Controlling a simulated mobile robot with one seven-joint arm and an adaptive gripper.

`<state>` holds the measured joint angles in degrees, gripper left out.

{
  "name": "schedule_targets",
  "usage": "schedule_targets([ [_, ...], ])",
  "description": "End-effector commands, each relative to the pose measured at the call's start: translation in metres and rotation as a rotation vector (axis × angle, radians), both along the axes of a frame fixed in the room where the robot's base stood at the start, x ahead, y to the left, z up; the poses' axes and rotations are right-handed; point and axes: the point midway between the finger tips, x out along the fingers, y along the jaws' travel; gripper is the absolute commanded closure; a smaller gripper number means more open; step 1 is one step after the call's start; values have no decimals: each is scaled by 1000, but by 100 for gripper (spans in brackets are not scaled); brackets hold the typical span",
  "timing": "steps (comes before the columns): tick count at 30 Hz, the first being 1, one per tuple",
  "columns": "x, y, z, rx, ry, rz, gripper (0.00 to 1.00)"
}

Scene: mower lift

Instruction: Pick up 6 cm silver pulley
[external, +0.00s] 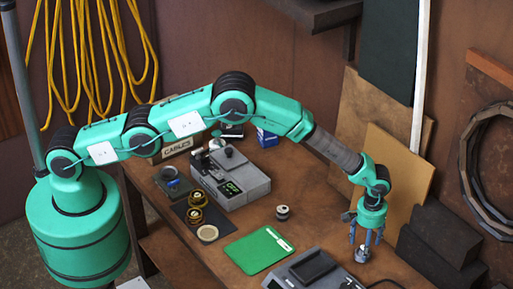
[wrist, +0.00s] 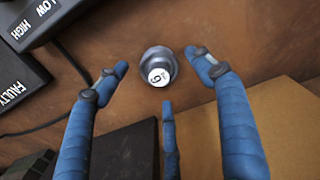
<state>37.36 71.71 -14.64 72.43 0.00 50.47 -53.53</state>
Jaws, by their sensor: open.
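The silver pulley (wrist: 158,66) stands on the brown bench top, with a round white label marked 6 on its top. In the external view the pulley (external: 362,254) is right below my gripper (external: 364,238). In the wrist view my gripper (wrist: 162,80) has three blue fingers spread apart, one on the left, one on the right and one below the pulley. They are open and empty, and none visibly touches it. I cannot tell exactly how high the fingertips are above the bench.
A smaller silver-and-dark part (external: 283,212) stands near the green clipboard (external: 258,250). Grey devices (external: 310,270) with a black cable lie to the left of the pulley. Dark blocks (external: 437,236) and leaning boards (external: 400,180) stand close on the right.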

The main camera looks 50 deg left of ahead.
Motion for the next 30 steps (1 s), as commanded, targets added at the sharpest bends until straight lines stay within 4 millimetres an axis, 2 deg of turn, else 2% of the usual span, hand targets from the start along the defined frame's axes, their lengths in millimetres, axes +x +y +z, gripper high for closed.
schedule_targets([
  [3, 0, 0, -12, 1, 0, 0, 32],
  [8, -1, 0, -19, 1, 1, 0, 32],
  [25, -1, 0, -20, 0, 0, 0, 32],
  [26, 0, 0, -20, 0, 0, 0, 36],
  [30, 0, 0, -20, 0, 0, 0, 64],
])
